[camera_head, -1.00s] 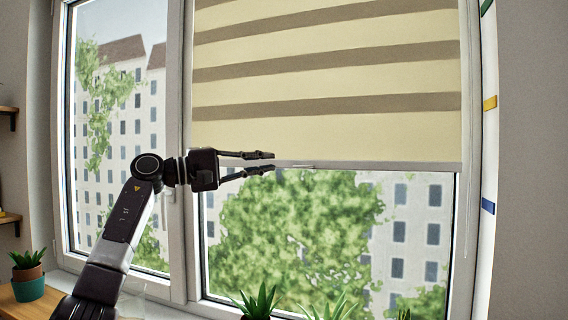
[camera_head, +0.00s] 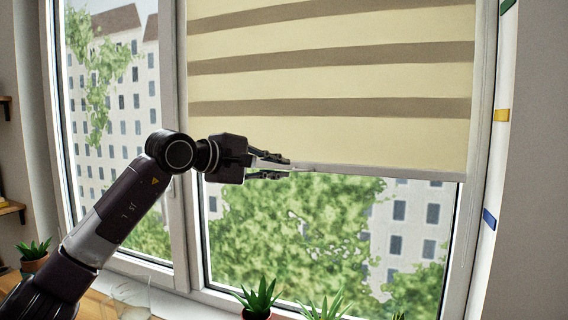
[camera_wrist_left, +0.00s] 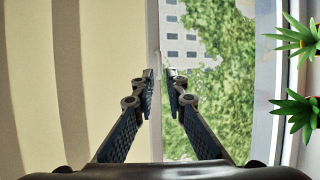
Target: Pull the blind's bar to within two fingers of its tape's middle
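The cream-and-brown striped blind (camera_head: 330,90) covers the upper part of the right window pane. Its pale bar (camera_head: 400,175) runs along the bottom edge. Pieces of tape mark the white reveal at the right: green (camera_head: 507,6), yellow (camera_head: 502,115) and blue (camera_head: 489,218). The bar's right end is level with a height between yellow and blue. My left gripper (camera_head: 287,167) is at the bar's left part, one finger above and one below. In the left wrist view the bar (camera_wrist_left: 157,38) lines up with the gap between the separated fingertips (camera_wrist_left: 160,74). My right gripper is out of view.
Potted plants (camera_head: 258,300) stand along the sill below the blind. Another potted plant (camera_head: 34,256) and a clear glass (camera_head: 131,296) are at the lower left. The window's upright frame (camera_head: 180,230) is behind my left arm. The pane below the bar is clear.

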